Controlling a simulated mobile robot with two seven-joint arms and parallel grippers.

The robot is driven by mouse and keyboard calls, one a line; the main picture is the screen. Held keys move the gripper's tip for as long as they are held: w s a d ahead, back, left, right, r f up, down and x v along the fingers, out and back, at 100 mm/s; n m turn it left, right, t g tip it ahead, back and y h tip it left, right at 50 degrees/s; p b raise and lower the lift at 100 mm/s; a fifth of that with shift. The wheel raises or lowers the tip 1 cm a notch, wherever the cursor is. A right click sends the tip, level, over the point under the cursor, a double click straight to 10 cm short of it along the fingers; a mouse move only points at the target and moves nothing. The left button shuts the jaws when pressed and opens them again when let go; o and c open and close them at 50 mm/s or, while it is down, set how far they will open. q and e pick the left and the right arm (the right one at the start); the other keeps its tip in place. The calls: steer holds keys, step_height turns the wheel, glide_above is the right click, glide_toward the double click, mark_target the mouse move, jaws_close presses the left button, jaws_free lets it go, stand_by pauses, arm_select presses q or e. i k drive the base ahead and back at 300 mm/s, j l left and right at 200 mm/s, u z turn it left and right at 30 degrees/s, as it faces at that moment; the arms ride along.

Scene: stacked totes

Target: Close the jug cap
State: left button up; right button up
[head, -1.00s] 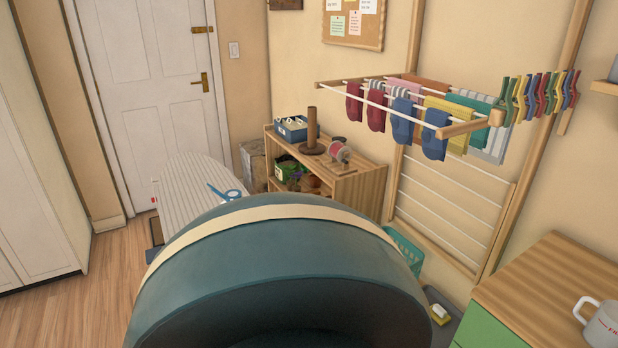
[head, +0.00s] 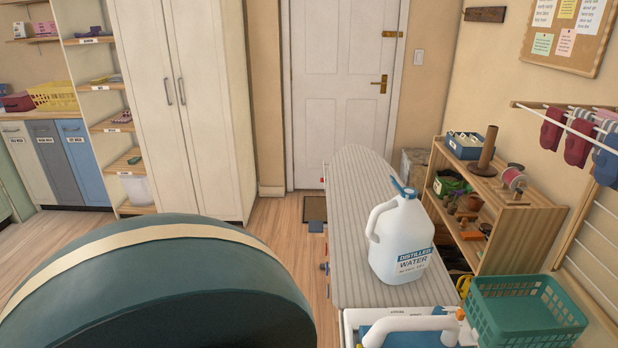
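A white jug (head: 401,245) labelled "Distilled Water" stands upright on the striped ironing board (head: 350,185), right of centre in the head view. Its handle is on the left side. Its blue cap (head: 405,190) is at the top, with a blue piece sticking up and to the left, so the cap looks raised rather than flat. The exact gap at the jug's mouth is too small to tell. Neither of my grippers shows in the head view.
A white and blue iron-like object (head: 415,325) lies at the near end of the board. A green basket (head: 525,312) stands to its right. A wooden shelf (head: 500,205) with small items is behind the basket. Floor shows left of the board.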

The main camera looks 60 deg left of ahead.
mark_target(397, 184)
steer(key=l+u, duration=0.1)
steer(key=u, duration=1.35)
steer(key=i+j+z, duration=0.2)
steer(key=j+z, duration=0.25)
steer(key=i+j+z, duration=0.1)
steer(key=j+z, duration=0.85)
steer(key=k+j+z, duration=0.1)
steer(key=j+z, duration=0.35)
steer(key=j, duration=0.2)
